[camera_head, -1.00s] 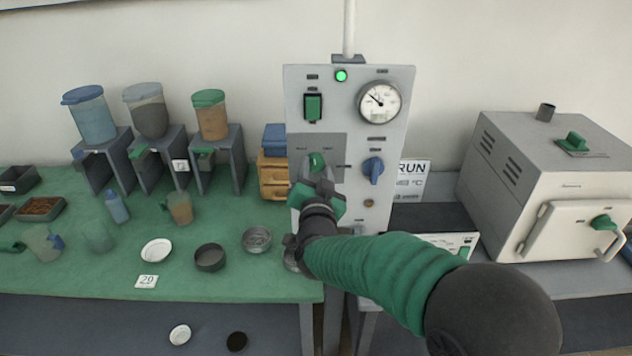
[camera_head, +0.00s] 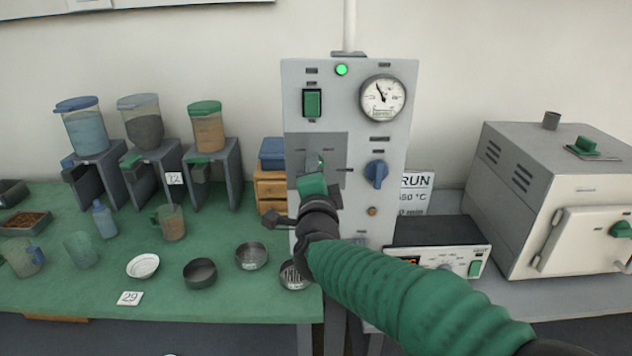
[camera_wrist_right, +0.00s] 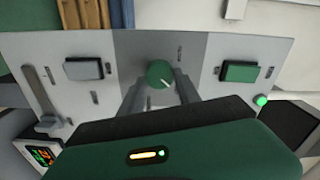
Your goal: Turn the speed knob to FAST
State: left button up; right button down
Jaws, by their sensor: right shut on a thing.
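The green round speed knob (camera_head: 314,160) sits on a darker grey plate on the upright control panel (camera_head: 345,225). In the head view my right gripper (camera_head: 313,170) mostly covers it. In the wrist view the knob (camera_wrist_right: 160,74) shows its face, with a white pointer line toward the lower right of that picture. My right gripper's fingers (camera_wrist_right: 161,90) lie on both sides of the knob, shut on it. The labels beside the knob are too small to read. My left gripper is out of view.
The panel also carries a green switch (camera_head: 312,103), a lit green lamp (camera_head: 341,70), a round gauge (camera_head: 382,97) and a blue knob (camera_head: 376,172). A furnace (camera_head: 555,205) stands at right. Dispensers, cups and dishes stand on the green bench (camera_head: 90,300) at left.

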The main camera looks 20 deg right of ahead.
jog(key=shift+a+f+m, duration=0.1)
jog(key=shift+f+m, duration=0.2)
jog(key=shift+f, duration=0.05)
dwell(0.3)
jog(key=c, duration=1.2)
grip_release()
jog(key=o, duration=0.3)
jog(key=shift+w+r, duration=0.1)
jog(key=shift+o, duration=0.2)
jog(key=shift+r, duration=0.1)
